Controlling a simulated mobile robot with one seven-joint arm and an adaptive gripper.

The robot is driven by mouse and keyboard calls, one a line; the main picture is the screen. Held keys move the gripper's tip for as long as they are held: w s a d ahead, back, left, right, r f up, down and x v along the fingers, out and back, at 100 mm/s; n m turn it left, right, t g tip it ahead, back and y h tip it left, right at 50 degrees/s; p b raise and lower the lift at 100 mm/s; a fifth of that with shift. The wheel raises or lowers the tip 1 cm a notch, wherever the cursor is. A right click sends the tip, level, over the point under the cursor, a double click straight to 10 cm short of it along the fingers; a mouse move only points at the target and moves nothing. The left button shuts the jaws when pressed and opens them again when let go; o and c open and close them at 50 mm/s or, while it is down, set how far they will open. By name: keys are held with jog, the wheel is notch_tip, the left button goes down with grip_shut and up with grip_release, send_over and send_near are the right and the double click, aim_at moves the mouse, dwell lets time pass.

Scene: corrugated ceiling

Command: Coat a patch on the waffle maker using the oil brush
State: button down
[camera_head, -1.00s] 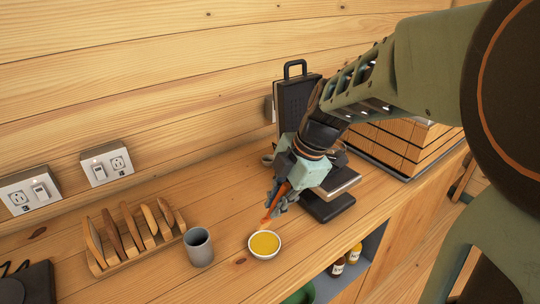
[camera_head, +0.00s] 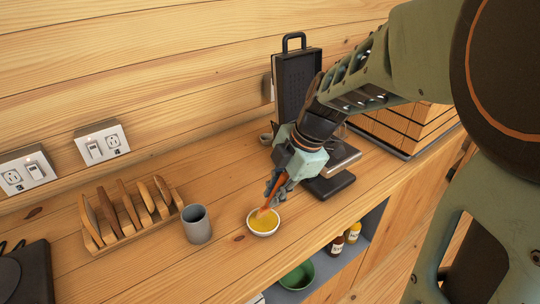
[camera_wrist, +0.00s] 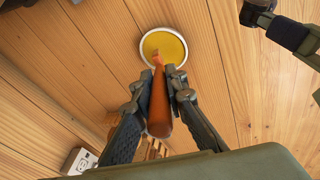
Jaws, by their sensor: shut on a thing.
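The oil brush (camera_head: 274,195) has an orange-brown handle, and it also shows in the wrist view (camera_wrist: 159,105). My gripper (camera_head: 277,186) is shut on its handle, and its fingers flank the handle in the wrist view (camera_wrist: 166,88). The brush's tip is at the white bowl of yellow oil (camera_head: 263,233), over or in the oil; the exact contact is hard to tell. The bowl (camera_wrist: 141,48) is near the top of the wrist view. The waffle maker (camera_head: 298,88) stands open behind my gripper, its dark lid upright. Its lower plate (camera_head: 343,160) is partly hidden by my arm.
A grey cup (camera_head: 197,226) stands left of the bowl. A slatted wooden box (camera_head: 405,131) is at the right. Bottles (camera_head: 345,238) and a green bowl (camera_head: 298,277) sit on the shelf below.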

jog(key=shift+f+b, duration=0.7)
jog(key=shift+b, duration=0.3)
dwell(2.2)
jog(key=shift+r+p, duration=1.95)
jog(key=shift+r, duration=1.65)
